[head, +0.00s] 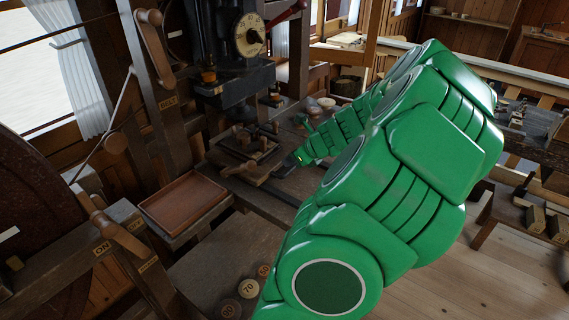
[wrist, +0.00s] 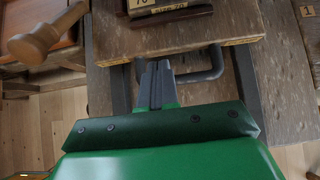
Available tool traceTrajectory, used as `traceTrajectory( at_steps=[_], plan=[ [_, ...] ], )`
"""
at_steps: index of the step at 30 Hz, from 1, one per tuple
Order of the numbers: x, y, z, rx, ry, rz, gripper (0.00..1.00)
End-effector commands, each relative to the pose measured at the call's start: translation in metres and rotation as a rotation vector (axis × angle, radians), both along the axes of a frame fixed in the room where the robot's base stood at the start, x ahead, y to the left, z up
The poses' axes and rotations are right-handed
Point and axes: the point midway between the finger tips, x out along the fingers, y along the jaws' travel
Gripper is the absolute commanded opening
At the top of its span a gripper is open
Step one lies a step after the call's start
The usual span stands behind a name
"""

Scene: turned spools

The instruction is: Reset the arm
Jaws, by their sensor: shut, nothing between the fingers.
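My gripper (wrist: 156,72) is shut and empty in the wrist view, its two dark fingers together. They point at the front edge of a wooden board (wrist: 195,42) with a dark bent handle (wrist: 205,72) beside them. I cannot tell whether the fingers touch the handle or the board. In the head view my green arm reaches from the lower middle toward the machine, and my gripper (head: 287,168) is small at its far end, near the wooden fixture (head: 248,145).
A dark machine with a dial (head: 249,35) stands behind the fixture. An empty wooden tray (head: 182,203) lies left of it. Wooden levers (head: 120,237) stand at the left. Round numbered pieces (head: 249,288) lie at the lower middle. Open floor (head: 475,275) shows at the right.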

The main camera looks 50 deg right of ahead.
Motion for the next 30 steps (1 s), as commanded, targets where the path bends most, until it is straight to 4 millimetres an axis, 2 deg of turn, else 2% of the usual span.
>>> traceTrajectory(
  at_steps=[6, 15, 25, 30],
  plan=[
    [-0.026, -0.002, 0.025, -0.006, 0.001, -0.006, 0.00],
    [-0.043, -0.002, 0.041, -0.004, 0.000, -0.004, 0.00],
    [-0.042, 0.000, 0.044, -0.011, 0.002, 0.006, 0.00],
    [-0.020, 0.020, 0.056, -0.083, 0.022, 0.119, 0.00]
  ],
)
